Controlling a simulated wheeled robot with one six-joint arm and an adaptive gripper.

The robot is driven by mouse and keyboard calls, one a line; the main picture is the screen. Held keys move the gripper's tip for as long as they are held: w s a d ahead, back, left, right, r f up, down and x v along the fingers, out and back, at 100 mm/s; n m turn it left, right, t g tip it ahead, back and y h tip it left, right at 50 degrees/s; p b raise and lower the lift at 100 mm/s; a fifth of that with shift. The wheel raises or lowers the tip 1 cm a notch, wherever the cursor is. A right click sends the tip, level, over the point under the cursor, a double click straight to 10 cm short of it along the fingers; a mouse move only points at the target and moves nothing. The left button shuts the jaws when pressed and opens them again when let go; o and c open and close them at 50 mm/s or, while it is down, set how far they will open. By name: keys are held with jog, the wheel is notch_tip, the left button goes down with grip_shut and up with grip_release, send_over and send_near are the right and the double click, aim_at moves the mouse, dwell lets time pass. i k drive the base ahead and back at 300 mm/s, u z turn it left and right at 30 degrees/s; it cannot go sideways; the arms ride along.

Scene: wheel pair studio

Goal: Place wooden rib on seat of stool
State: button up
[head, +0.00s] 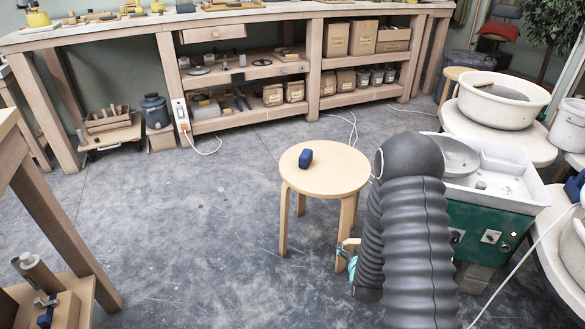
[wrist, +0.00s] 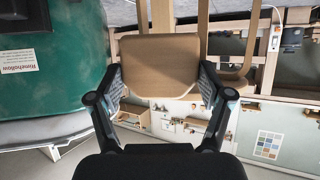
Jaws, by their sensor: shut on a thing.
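The stool (head: 325,170) has a round pale wooden seat and stands on the floor near the middle of the head view. A small dark blue object (head: 306,158) sits on its seat, left of the middle. My gripper (wrist: 160,82) is shut on the wooden rib (wrist: 160,65), a flat tan piece with rounded corners, held between both fingers in the wrist view. In the head view my gripper is low by the stool's right leg, below seat height, mostly hidden by my arm. A small tan piece showing there (head: 351,243) looks like the rib.
A green pottery wheel (head: 485,235) with a white tray stands right of my arm, and its green side fills the left of the wrist view (wrist: 55,80). A long workbench (head: 230,15) with shelves spans the back. Open floor lies left of the stool.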

aim_at(339, 171)
jog(key=u, duration=1.8)
jog(key=i, duration=2.25)
jog(key=z, duration=1.1)
